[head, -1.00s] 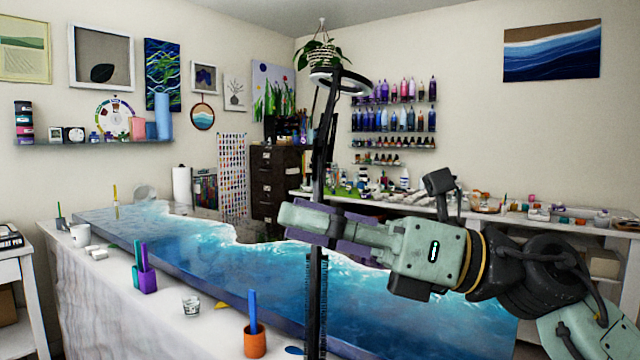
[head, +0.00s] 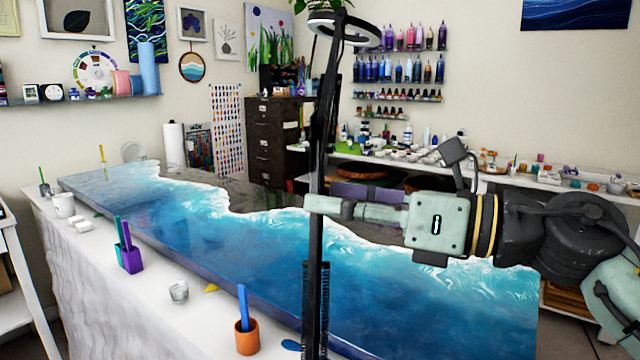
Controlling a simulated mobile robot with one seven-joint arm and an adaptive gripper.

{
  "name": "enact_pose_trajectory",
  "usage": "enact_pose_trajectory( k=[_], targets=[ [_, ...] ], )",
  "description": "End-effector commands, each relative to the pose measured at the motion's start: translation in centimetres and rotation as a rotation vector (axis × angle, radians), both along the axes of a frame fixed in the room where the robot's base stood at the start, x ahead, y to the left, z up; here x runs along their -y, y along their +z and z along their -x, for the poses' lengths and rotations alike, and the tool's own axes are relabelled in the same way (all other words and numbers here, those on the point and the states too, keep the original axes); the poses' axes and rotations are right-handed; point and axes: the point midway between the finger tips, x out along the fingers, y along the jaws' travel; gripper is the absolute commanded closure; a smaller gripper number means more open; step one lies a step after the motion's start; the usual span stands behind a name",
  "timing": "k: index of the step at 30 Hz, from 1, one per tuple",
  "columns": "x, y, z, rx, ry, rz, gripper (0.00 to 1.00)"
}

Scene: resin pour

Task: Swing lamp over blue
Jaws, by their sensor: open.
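The lamp is a tall black pole (head: 316,235) with a ring-shaped head (head: 343,27) at its top. It stands at the near side of the table, and the ring hangs over the room's background in the head view. The blue resin (head: 255,265) covers the near part of the long slab, with white foam lines along a dark area. My gripper (head: 325,203) is open and reaches in from the right. Its pale green finger crosses in front of the pole at mid-height, and a purple pad shows farther back. I cannot tell whether it touches the pole.
A dark filing cabinet (head: 272,150) and a cluttered counter are behind. The space above the slab left of the pole is clear.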

Motion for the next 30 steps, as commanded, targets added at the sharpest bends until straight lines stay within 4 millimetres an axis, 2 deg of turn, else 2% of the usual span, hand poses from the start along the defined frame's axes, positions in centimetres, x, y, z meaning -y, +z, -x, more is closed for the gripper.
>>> enact_pose_trajectory(
  k=[1,6,16,30],
  targets=[
    [-0.8,0.3,-0.3,-0.001,0.004,0.002,0.51],
    [-2.1,0.1,-0.9,0.0,0.001,0.001,0.51],
    [-2.3,0.0,-1.1,0.0,0.001,0.0,0.51],
    [-2.3,0.0,-1.1,0.001,0.001,-0.001,0.82]
  ],
)
